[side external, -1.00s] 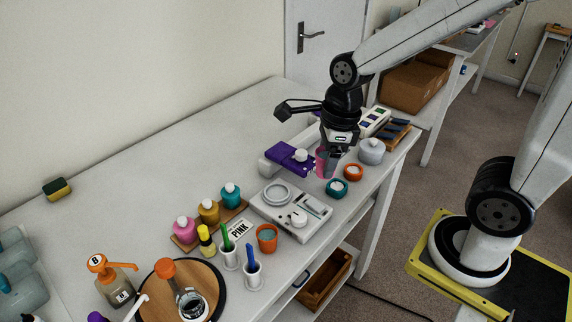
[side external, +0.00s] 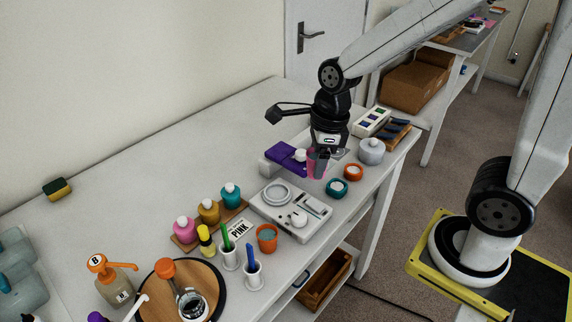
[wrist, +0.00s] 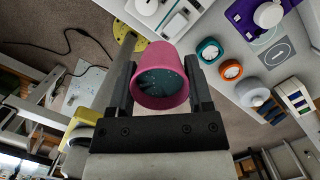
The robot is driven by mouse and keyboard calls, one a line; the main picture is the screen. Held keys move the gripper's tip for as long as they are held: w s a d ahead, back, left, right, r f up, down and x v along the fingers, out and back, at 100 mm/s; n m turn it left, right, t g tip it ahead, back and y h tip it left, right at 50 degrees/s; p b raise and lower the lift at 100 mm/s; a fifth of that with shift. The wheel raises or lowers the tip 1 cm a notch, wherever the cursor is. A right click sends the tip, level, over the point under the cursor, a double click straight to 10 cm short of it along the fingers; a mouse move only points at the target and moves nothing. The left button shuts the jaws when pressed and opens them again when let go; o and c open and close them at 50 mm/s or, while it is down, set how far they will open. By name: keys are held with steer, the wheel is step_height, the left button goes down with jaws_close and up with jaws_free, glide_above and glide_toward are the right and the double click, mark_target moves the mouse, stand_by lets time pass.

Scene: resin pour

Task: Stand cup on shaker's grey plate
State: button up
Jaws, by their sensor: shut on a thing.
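My gripper (side external: 319,161) is shut on a pink cup (side external: 311,164) and holds it by its sides. In the wrist view the cup (wrist: 161,77) sits between the two fingers (wrist: 160,90), mouth towards the camera, with dark teal, speckled contents inside. The shaker (side external: 288,157) has a purple part with a white knob. Its grey plate (wrist: 278,53), marked with a circle, shows bare beside the purple part in the wrist view, apart from the cup. In the side view the cup and gripper largely hide the plate; the gap beneath the cup is unclear.
Teal (side external: 336,187) and orange (side external: 353,172) round containers stand close to the cup's right. A grey lidded pot (side external: 371,150) is behind them. A white device (side external: 290,210) with a round plate lies in front.

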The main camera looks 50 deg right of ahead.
steer(key=shift+w+a+f, duration=0.1)
steer(key=shift+w+f, duration=1.2)
steer(key=shift+w, duration=0.35)
steer(key=shift+w+a+f, duration=0.15)
steer(key=shift+w+f, duration=1.1)
steer(key=shift+w, duration=0.35)
steer(key=shift+w+a+f, duration=0.1)
steer(key=shift+w+f, duration=1.2)
steer(key=shift+w, duration=0.35)
steer(key=shift+w+f, duration=0.3)
steer(key=shift+f, duration=1.55)
steer(key=shift+f, duration=0.1)
steer(key=o, duration=1.2)
